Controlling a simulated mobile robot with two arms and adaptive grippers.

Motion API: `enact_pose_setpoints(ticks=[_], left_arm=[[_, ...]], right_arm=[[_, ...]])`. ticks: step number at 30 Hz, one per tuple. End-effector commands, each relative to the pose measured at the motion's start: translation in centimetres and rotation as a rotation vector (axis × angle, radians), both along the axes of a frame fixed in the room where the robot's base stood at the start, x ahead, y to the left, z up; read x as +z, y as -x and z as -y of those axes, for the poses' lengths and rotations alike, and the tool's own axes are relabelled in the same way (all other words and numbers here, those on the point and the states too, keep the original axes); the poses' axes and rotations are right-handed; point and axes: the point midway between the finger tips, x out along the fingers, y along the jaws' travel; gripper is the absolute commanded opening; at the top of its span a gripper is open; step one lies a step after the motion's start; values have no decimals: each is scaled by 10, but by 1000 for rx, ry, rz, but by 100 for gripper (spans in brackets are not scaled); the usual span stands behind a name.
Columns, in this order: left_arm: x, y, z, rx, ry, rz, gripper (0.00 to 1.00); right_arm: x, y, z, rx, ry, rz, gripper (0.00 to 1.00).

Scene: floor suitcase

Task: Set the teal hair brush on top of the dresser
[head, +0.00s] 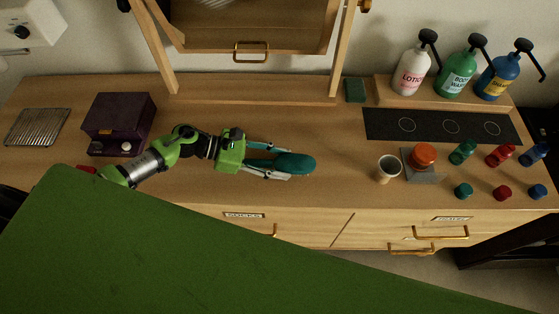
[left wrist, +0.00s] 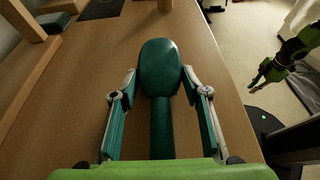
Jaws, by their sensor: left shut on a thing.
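The teal hair brush (head: 295,163) has an oval head and a straight handle. My left gripper (head: 270,162) is shut on its handle, and the head sticks out past the fingertips. In the left wrist view the brush (left wrist: 159,68) lies lengthwise between the two fingers, head pointing away. The brush is over the wooden dresser top (head: 330,185), near its front edge; I cannot tell whether it touches the wood. My right gripper (left wrist: 262,73) shows small at the right of the left wrist view, beyond the dresser edge; its opening is unclear.
A beige cup (head: 388,169) and an orange jar (head: 423,156) stand right of the brush, with several coloured lids and pots further right. A purple box (head: 119,124) stands at left. A mirror frame (head: 157,45) stands behind. The wood around the brush is clear.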

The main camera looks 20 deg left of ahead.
Motion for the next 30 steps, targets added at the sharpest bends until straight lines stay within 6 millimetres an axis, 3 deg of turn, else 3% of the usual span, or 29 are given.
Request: enact_pose_setpoints(ticks=[2,3,4,17,20,30], left_arm=[[-4,0,0,0,0,0,20],[-2,0,0,0,-1,0,53],[-2,0,0,0,-1,0,59],[3,0,0,0,-1,-1,59],[1,4,-13,1,-5,-1,59],[28,23,-77,-1,-6,-3,59]], right_arm=[[-5,0,0,0,0,0,14],[-3,0,0,0,0,0,14],[-3,0,0,0,0,0,14],[4,0,0,0,0,0,14],[-7,0,0,0,0,0,14],[-40,1,0,0,0,-1,14]])
